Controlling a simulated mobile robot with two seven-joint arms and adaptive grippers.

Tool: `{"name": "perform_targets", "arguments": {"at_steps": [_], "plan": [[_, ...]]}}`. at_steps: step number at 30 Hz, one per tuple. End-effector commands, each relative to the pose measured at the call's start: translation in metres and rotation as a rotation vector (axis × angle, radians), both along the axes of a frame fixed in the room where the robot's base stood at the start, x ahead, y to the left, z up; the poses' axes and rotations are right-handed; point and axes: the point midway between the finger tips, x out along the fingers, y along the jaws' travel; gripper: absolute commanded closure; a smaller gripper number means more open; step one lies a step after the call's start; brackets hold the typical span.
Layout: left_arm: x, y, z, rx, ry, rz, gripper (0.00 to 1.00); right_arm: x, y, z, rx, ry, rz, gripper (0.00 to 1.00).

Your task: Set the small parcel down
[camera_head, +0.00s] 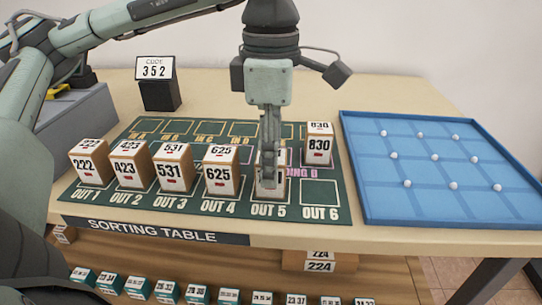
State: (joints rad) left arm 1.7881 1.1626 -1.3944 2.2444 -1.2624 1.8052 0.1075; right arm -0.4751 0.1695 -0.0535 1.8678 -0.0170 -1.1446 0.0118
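The far finger is hidden behind the parcel. The gripper looks shut on the parcel, and the finger hides most of its number. The parcel's base is at or very near the mat; I cannot tell whether it touches. My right gripper is not in view.
Parcels 222 (90,170), 423 (129,172), 531 (173,178) and 625 (219,180) stand in OUT 1 to OUT 4. Parcel 830 (318,151) stands behind OUT 6, which is empty. A blue tray (452,217) lies right; a code display (156,69) stands behind.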

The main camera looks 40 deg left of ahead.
Motion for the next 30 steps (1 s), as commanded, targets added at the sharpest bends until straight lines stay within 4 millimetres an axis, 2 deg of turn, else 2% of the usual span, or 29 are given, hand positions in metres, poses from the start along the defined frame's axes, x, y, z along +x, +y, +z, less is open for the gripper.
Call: {"name": "perform_targets", "arguments": {"at_steps": [1,5,17,19,30], "plan": [[0.000,0.000,0.000,0.000,0.000,0.000,0.56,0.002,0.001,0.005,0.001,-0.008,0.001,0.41],[0.000,0.000,0.000,0.000,0.000,0.000,0.41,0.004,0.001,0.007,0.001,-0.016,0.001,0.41],[0.000,0.000,0.006,0.001,-0.001,0.000,0.41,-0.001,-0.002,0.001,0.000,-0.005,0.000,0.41],[0.001,-0.001,0.014,-0.002,-0.005,0.000,0.41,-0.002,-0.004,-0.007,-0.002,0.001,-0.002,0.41],[0.001,-0.001,0.096,-0.002,-0.002,-0.003,0.41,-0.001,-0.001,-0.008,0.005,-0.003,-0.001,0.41]]}}
